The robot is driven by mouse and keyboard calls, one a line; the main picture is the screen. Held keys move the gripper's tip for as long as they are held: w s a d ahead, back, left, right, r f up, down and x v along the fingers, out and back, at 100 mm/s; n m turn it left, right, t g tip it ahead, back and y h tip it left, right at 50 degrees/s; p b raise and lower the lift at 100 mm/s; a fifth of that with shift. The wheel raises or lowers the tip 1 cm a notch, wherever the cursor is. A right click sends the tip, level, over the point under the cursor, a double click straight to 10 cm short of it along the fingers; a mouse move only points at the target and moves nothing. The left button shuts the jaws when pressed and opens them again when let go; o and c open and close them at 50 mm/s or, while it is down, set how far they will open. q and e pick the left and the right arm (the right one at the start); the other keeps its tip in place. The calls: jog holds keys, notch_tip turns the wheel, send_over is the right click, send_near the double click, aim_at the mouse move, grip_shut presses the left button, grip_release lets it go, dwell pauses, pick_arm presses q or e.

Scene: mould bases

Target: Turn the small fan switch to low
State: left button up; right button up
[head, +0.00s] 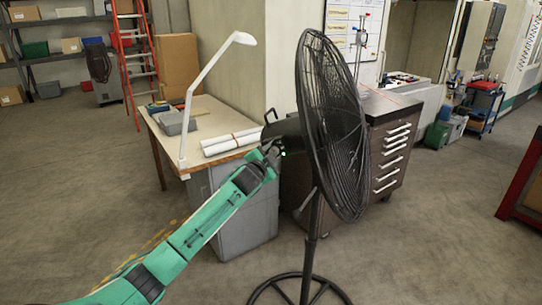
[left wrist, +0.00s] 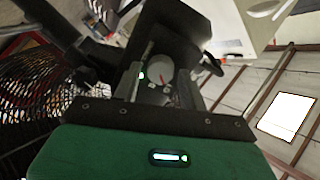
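A black pedestal fan (head: 335,120) stands in the middle of the head view, its grille turned to the right. My left gripper (head: 272,150) is at the back of the fan's motor housing (head: 287,130), and its fingertips are small and partly lost against the dark housing there. In the left wrist view the housing (left wrist: 175,25) fills the upper middle. A round grey knob with a red mark (left wrist: 160,82), seemingly the fan switch, shows between the spread fingers of my left gripper (left wrist: 160,90). I cannot tell whether the fingers touch it. My right gripper is out of view.
A workbench (head: 215,108) with a white lamp (head: 210,75) and white rolls stands left behind the fan. The fan's round base (head: 300,275) rests on the floor.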

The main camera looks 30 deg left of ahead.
pick_arm(q)
jog(key=shift+o, duration=0.4)
jog(key=shift+s+d+f+b, duration=0.1)
jog(key=shift+s+b, duration=0.25)
jog(key=shift+s, duration=0.2)
jog(key=b+v, duration=0.4)
jog(key=v, duration=0.8)
jog(key=shift+s, duration=0.35)
